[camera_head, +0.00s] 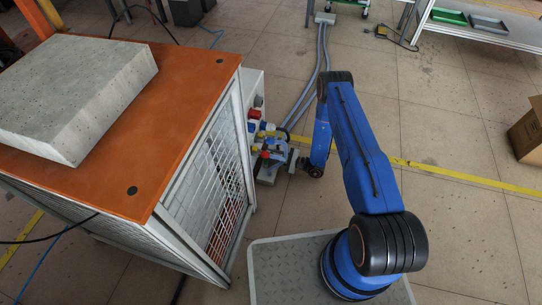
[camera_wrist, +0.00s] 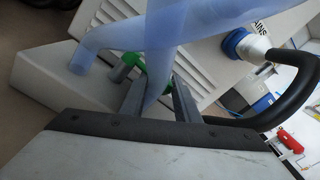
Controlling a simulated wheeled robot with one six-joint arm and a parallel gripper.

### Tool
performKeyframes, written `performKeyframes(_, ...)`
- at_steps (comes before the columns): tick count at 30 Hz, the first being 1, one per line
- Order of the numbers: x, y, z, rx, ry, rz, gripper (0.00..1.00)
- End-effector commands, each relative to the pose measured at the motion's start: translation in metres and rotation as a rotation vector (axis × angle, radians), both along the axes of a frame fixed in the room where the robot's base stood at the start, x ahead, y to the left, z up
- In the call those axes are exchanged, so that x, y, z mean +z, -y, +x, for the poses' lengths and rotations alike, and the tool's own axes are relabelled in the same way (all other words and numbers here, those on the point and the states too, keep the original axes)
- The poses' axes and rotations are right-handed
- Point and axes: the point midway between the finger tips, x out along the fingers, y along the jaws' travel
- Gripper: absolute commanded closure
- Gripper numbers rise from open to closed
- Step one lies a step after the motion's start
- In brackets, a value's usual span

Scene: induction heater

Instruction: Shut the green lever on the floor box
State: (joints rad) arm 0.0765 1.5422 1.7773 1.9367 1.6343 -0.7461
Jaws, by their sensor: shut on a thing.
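In the wrist view the green lever (camera_wrist: 131,60) shows in part, behind pale blue tubing (camera_wrist: 110,38) that crosses in front of it. My gripper (camera_wrist: 157,82) reaches up to it with two grey fingers, one on each side. It is shut on the lever, though the tubing hides much of the contact. The floor box (camera_wrist: 100,15) is a white casing with slots, and it looks tilted in this view. In the head view my gripper (camera_head: 292,163) is low beside the cluster of blue, red and yellow fittings. The green lever cannot be made out there.
An orange-topped caged cabinet (camera_head: 180,120) carrying a concrete slab (camera_head: 75,90) stands close on the left. Grey hoses (camera_head: 305,95) run along the floor behind. A black cable (camera_wrist: 295,95) curves at the right of the wrist view.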

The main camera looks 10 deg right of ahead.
Motion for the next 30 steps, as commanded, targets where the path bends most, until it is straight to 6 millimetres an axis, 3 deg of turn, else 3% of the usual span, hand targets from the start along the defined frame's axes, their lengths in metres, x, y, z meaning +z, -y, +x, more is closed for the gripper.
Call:
performKeyframes(12, 0.001, -0.012, 0.006, 0.239, 0.002, 0.003, 1.0)
performKeyframes(23, 0.002, -0.013, 0.006, 0.255, 0.001, 0.004, 1.0)
performKeyframes(24, 0.002, -0.013, 0.006, 0.255, 0.001, 0.004, 0.62)
performKeyframes(25, 0.002, -0.013, 0.006, 0.254, 0.0, 0.003, 0.55)
performKeyframes(30, 0.001, -0.013, 0.006, 0.253, 0.001, 0.003, 0.54)
